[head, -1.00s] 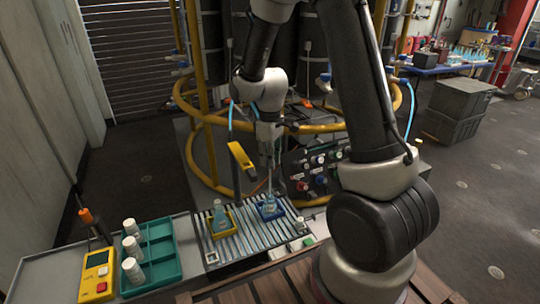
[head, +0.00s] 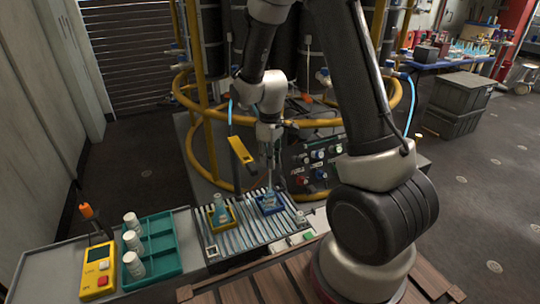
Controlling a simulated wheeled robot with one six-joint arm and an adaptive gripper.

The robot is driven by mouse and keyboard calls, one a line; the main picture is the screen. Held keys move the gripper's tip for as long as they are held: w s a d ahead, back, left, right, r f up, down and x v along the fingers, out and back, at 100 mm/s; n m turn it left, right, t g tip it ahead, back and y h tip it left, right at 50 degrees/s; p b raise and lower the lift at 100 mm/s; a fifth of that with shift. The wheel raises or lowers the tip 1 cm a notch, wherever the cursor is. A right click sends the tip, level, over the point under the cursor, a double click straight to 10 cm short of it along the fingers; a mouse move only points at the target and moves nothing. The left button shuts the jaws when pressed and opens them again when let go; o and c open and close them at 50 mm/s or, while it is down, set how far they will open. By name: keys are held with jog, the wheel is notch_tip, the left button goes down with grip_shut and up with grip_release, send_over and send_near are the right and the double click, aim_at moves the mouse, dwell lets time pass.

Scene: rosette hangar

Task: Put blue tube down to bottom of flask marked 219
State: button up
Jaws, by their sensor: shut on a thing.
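My gripper (head: 269,142) points down above the slatted rack. It is shut on a thin bluish tube (head: 271,163), which hangs upright below the fingers. The tube's lower end meets the neck of a flask (head: 269,197) in a blue holder (head: 262,209) on the right. I cannot tell how deep it reaches inside. A second flask (head: 220,212) with bluish content stands in a yellow holder (head: 232,224) to the left. The flask markings are too small to read, so I cannot tell which is 219.
A teal tray (head: 172,263) with several white bottles (head: 133,245) stands left on the bench, beside a yellow meter (head: 97,272). A yellow-headed tool (head: 240,151) stands close left of my gripper. A panel with knobs (head: 318,160) lies behind right.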

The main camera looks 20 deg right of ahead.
aim_at(270, 173)
jog(key=shift+f, duration=0.95)
jog(key=shift+f, duration=2.3)
jog(key=o, duration=0.9)
jog(key=o, duration=0.5)
jog(key=shift+o, duration=0.2)
